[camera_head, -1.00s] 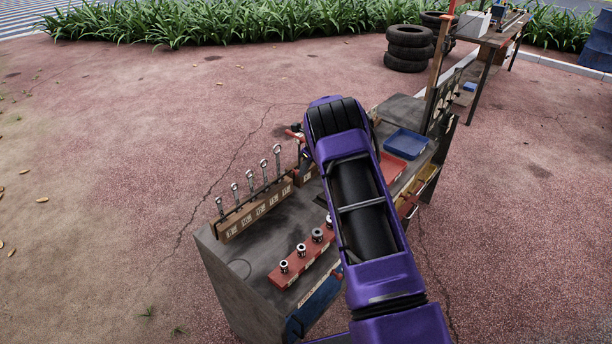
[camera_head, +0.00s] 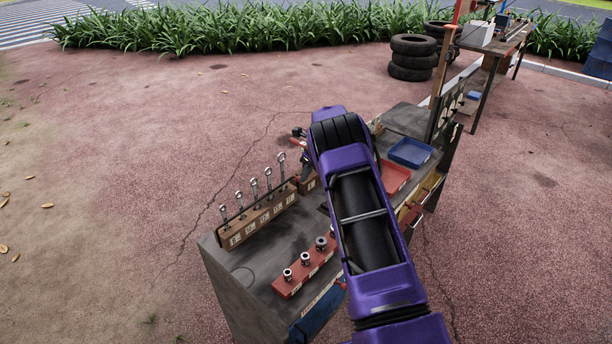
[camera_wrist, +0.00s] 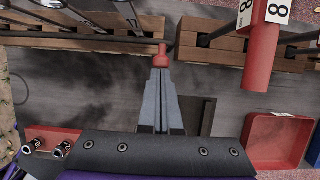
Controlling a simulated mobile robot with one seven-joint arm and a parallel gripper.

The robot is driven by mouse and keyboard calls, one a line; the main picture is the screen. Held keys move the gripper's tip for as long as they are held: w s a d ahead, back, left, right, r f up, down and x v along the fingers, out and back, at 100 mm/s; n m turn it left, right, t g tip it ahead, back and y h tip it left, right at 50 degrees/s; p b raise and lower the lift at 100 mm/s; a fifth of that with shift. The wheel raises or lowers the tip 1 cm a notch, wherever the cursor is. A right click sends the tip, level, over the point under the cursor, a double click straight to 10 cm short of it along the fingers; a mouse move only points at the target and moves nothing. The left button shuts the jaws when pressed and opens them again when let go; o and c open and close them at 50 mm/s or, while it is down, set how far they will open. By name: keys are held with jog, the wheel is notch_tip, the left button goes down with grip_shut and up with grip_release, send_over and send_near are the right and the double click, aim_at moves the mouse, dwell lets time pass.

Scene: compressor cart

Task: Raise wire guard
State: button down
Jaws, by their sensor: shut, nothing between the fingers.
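I cannot make out a wire guard in either view; my arm hides part of the cart in the head view. The cart's grey top (camera_head: 245,262) shows beside and below my arm. In the wrist view my gripper (camera_wrist: 161,75) is shut and empty, its fingers together over the grey top. A small red knob-like piece (camera_wrist: 161,54) shows right at the fingertips; I cannot tell whether they touch it. A red post-like part with white labels marked 8 (camera_wrist: 262,45) stands to the right of the fingers. In the head view the gripper is hidden behind my arm.
A wooden rack of wrenches (camera_head: 258,220) stands along the cart's far left edge. A red block with sockets (camera_head: 305,267) is near its front. A red tray (camera_head: 395,177) and a blue tray (camera_head: 410,152) lie to the right. Open paving (camera_head: 130,150) is to the left.

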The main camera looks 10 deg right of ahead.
jog(key=shift+w+a+r, duration=0.7)
jog(key=shift+a+r, duration=0.05)
jog(key=shift+r, duration=0.1)
jog(key=shift+d+r, duration=0.1)
jog(key=shift+r, duration=0.2)
jog(key=s+d+f+v, duration=0.1)
jog(key=s+v, duration=0.1)
jog(key=v, duration=1.4)
jog(key=shift+d+p, duration=0.3)
jog(key=shift+p, duration=0.05)
